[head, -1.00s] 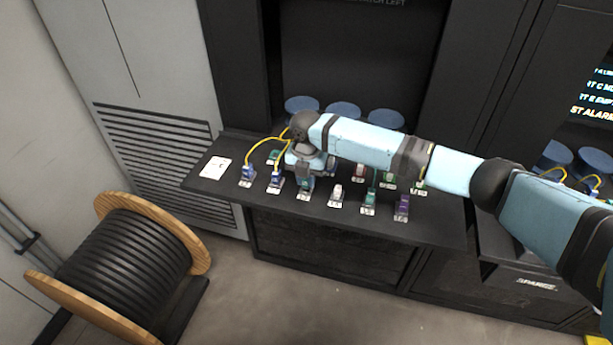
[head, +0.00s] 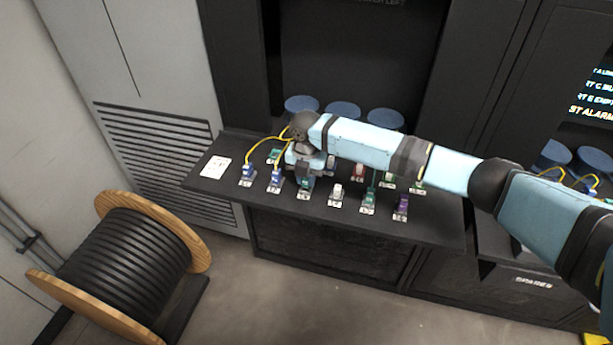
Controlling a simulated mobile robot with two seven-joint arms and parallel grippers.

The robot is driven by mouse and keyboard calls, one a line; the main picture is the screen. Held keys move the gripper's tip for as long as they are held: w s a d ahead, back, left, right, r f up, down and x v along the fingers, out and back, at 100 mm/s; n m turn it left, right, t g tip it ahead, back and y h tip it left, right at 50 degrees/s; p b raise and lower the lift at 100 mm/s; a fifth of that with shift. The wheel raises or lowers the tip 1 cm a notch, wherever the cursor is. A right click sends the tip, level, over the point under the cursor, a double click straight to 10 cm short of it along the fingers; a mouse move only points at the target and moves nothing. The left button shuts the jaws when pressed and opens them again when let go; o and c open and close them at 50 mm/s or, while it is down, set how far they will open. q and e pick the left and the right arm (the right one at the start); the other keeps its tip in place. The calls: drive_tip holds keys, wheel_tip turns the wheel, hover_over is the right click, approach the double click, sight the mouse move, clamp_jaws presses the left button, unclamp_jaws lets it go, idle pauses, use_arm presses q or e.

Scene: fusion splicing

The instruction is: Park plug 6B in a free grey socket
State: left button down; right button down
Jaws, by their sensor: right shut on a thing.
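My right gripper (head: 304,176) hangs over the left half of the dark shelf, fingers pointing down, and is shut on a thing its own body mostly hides. I cannot tell whether that is plug 6B; the labels are too small to read. A green socket (head: 305,186) shows just below the gripper. To its right stand a pale grey or white one (head: 338,192), a green one (head: 368,198) and a purple one (head: 402,205). To its left, two blue plugs (head: 247,170) (head: 276,178) carry yellow cables. My left gripper is not in view.
A back row has a green socket (head: 274,156), a red one (head: 358,171) and others, partly hidden by my right arm. A white card (head: 215,167) lies at the shelf's (head: 430,225) left end. Blue round drums (head: 342,112) stand behind. A cable reel (head: 125,255) stands on the floor.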

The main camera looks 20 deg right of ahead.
drive_tip(key=shift+f, duration=0.5)
drive_tip(key=c, duration=0.9)
unclamp_jaws()
drive_tip(key=shift+c, duration=0.2)
wheel_tip(320, 180, up, 14)
drive_tip(key=shift+b, duration=0.45)
drive_tip(key=shift+f, duration=0.1)
